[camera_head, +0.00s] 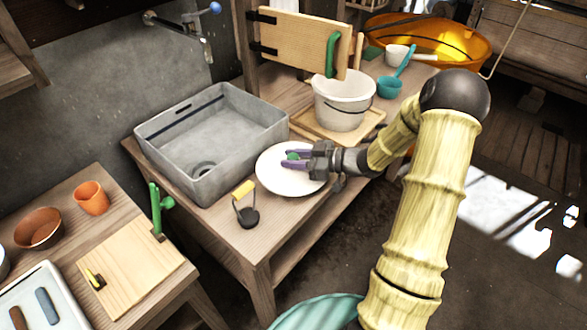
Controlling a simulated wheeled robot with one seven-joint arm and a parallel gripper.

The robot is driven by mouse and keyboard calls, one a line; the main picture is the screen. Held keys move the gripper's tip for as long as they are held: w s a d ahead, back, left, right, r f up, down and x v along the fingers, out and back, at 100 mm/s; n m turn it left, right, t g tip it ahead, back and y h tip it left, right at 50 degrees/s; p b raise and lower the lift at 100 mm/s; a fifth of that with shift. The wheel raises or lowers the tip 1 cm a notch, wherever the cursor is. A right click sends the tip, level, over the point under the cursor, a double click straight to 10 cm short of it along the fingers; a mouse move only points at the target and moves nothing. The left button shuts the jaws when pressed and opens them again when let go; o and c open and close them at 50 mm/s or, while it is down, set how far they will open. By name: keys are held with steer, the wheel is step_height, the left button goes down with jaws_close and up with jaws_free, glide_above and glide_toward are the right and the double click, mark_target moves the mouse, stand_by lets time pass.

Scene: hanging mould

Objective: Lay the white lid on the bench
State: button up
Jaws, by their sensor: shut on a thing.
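The white lid (283,182) is a round white disc with a small green knob (292,155) on top. My gripper (294,159) comes in from the right and is shut on the knob, which its dark fingers partly cover. The lid is at the front of the wooden bench (222,238), right of the grey basin, and looks about level. I cannot tell whether it touches the bench or hangs just above it.
The grey basin (165,135) is close to the lid's left. A white bucket (343,112) stands behind on a board. A hinged wooden panel (298,45) with a green handle overhangs the back.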

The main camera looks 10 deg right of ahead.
steer(key=shift+f, duration=1.95)
steer(key=shift+f, duration=0.15)
steer(key=o, duration=1)
steer(key=shift+d, duration=0.15)
steer(key=v, duration=1.2)
